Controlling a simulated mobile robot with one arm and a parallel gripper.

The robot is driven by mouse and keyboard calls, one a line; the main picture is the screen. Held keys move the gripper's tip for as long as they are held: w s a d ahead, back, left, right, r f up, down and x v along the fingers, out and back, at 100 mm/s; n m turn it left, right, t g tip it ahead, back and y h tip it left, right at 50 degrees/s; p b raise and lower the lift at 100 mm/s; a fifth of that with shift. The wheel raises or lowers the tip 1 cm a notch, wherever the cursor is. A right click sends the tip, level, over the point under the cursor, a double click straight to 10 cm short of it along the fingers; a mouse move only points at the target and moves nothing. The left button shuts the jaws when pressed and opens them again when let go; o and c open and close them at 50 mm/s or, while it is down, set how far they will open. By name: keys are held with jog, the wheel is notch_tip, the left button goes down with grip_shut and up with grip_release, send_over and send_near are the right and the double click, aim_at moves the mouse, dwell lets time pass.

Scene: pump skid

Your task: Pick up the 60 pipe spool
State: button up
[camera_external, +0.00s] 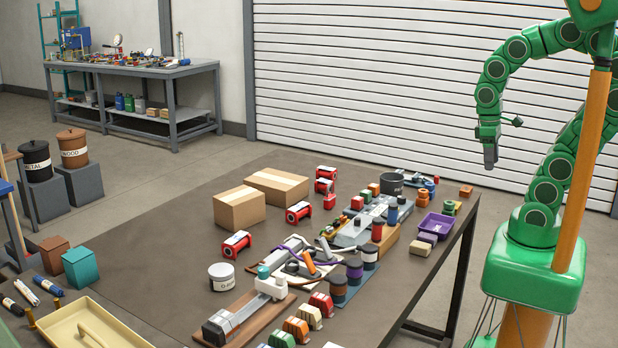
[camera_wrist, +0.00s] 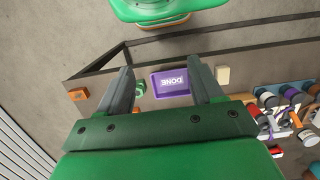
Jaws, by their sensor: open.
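Several red pipe spools with pale faces lie on the brown table: one at the front (camera_external: 236,244), one farther back (camera_external: 298,212), and a pair behind, a lower spool (camera_external: 323,186) and an upper spool (camera_external: 326,172). Their markings are too small to read, so I cannot tell which is the 60. My gripper (camera_external: 490,158) hangs open and empty, pointing down near the table's far right corner, well to the right of the spools. In the wrist view, my gripper (camera_wrist: 162,76) has its fingers apart, with no clear spool between them.
A purple tray (camera_external: 436,227) marked DONE (camera_wrist: 171,83) sits near the right edge. Cardboard boxes (camera_external: 239,208) stand left of the spools. Pump parts and colored blocks crowd the table's middle and right. The table's left middle is clear.

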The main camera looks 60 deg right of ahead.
jog(key=w+d+f+n+t+h, duration=0.2)
jog(key=w+d+n+t, duration=0.15)
jog(key=w+d, duration=0.55)
jog(key=w+d+f+n+t+h, duration=0.15)
jog(key=w+d+n, duration=0.3)
jog(key=w, duration=0.95)
jog(key=w+d+f+n+t+h, duration=0.1)
jog(key=w+d+n+t+h, duration=0.35)
jog(key=w, duration=0.65)
jog(key=w+a+f+n+t+y, duration=0.2)
jog(key=w+n+t, duration=0.1)
jog(key=w+n, duration=0.9)
jog(key=w+a+f+n+t+y, duration=0.3)
jog(key=w+a+f+n+y, duration=0.2)
jog(key=w+a+f+n, duration=0.4)
jog(key=n, duration=0.1)
send_near(324, 180)
jog(key=shift+w+a, duration=0.3)
jog(key=shift+w, duration=0.35)
jog(key=shift+w+f, duration=0.1)
jog(key=shift+f, duration=0.15)
jog(key=shift+x, duration=3.25)
jog(key=shift+w+d+f, duration=0.2)
jog(key=shift+w, duration=0.15)
